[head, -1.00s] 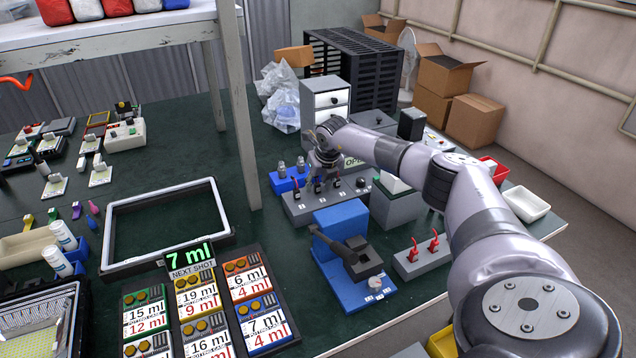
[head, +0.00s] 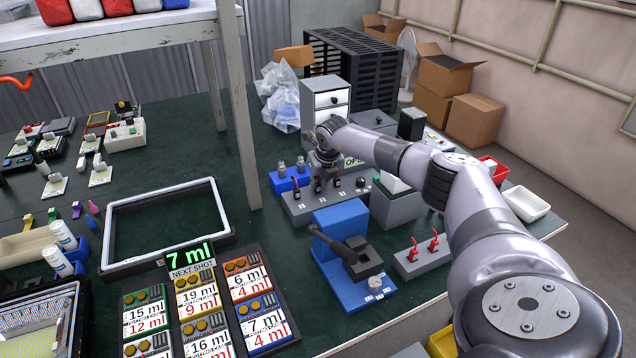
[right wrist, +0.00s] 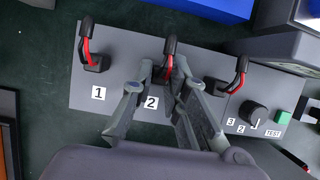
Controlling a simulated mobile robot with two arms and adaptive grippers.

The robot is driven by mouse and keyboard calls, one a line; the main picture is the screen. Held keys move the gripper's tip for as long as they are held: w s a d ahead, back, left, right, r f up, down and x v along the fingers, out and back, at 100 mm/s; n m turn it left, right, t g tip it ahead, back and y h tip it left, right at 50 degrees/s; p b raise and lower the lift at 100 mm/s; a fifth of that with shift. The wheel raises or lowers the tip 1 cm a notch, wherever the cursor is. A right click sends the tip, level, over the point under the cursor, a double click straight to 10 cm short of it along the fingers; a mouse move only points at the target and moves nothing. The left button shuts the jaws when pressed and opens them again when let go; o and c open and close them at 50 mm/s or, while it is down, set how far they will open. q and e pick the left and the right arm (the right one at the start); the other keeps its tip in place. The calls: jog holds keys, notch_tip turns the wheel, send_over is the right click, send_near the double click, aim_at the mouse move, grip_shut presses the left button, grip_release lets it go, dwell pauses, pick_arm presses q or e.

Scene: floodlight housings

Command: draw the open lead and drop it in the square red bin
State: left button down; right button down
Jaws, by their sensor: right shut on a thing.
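The grey test box (right wrist: 118,75) carries three red leads with black ends. Lead 1 (right wrist: 87,45) and the lead at the right (right wrist: 240,75) stand free in their sockets. My right gripper (right wrist: 164,72) is shut on the middle lead (right wrist: 169,50), beside the label 2, and the lead is upright at the box. In the head view my right gripper (head: 323,182) hides part of the box (head: 298,210). A green-lettered display (head: 354,161) behind it reads "OPE", the rest hidden by my arm. A red bin (head: 497,171) is partly hidden behind my right arm. My left gripper is not in view.
A blue holder (head: 283,181) stands just behind the box. A grey block with red switches (head: 421,253) and a blue press (head: 350,265) stand in front. A white tray (head: 526,204) is beside the red bin. A table post (head: 238,130) rises at left.

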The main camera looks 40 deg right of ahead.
aim_at(318, 184)
jog(key=shift+r, duration=0.2)
jog(key=shift+r+p, duration=0.75)
jog(key=shift+p, duration=0.05)
jog(key=shift+r, duration=0.25)
jog(key=shift+r+p, duration=1.05)
jog(key=shift+r, duration=0.05)
dwell(0.7)
